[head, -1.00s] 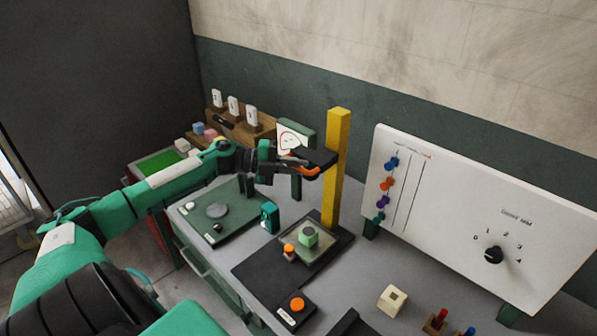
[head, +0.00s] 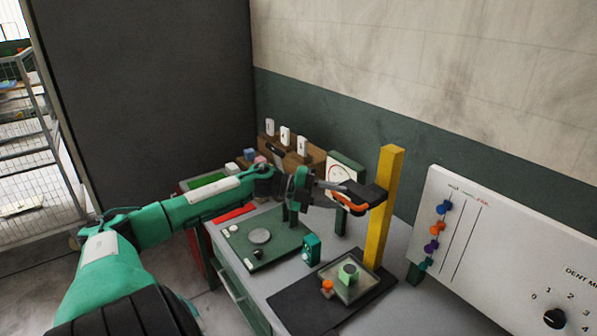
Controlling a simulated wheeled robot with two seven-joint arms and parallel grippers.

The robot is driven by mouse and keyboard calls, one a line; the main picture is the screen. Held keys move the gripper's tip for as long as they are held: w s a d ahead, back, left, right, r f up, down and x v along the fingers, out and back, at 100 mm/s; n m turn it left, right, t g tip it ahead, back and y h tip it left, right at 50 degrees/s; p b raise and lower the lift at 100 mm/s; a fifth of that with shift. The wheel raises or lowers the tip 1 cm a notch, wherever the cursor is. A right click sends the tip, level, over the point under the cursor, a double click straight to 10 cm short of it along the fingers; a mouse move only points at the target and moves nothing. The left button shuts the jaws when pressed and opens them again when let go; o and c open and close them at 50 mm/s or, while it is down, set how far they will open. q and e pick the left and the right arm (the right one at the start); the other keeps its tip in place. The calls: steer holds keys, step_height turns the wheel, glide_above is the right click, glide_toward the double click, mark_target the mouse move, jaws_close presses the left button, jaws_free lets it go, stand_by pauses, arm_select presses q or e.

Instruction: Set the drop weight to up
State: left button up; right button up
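The drop weight (head: 370,193) is a dark block against the yellow post (head: 387,200), a bit above mid-height and clear above the base. An orange handle-like part (head: 352,206) shows at its left side. My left gripper (head: 335,188) reaches in from the left at the weight's height, its fingers at the orange part. Whether the fingers are closed on it is too small to tell. Under the weight, a pale green block (head: 348,273) sits on a plate on the dark base (head: 312,302). My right gripper is out of view.
A dial gauge (head: 340,172) stands behind my gripper. A green board (head: 258,238) and a teal box (head: 311,249) lie below my arm. An orange knob (head: 327,286) is beside the green block. A white panel (head: 500,245) stands at the right.

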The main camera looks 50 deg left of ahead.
arm_select(q)
steer(key=b+v, duration=0.2)
steer(key=v, duration=0.8)
steer(key=shift+s+a+r+b, duration=0.2)
steer(key=shift+a+r+b, duration=0.05)
steer(key=shift+b, duration=0.05)
stand_by(0.4)
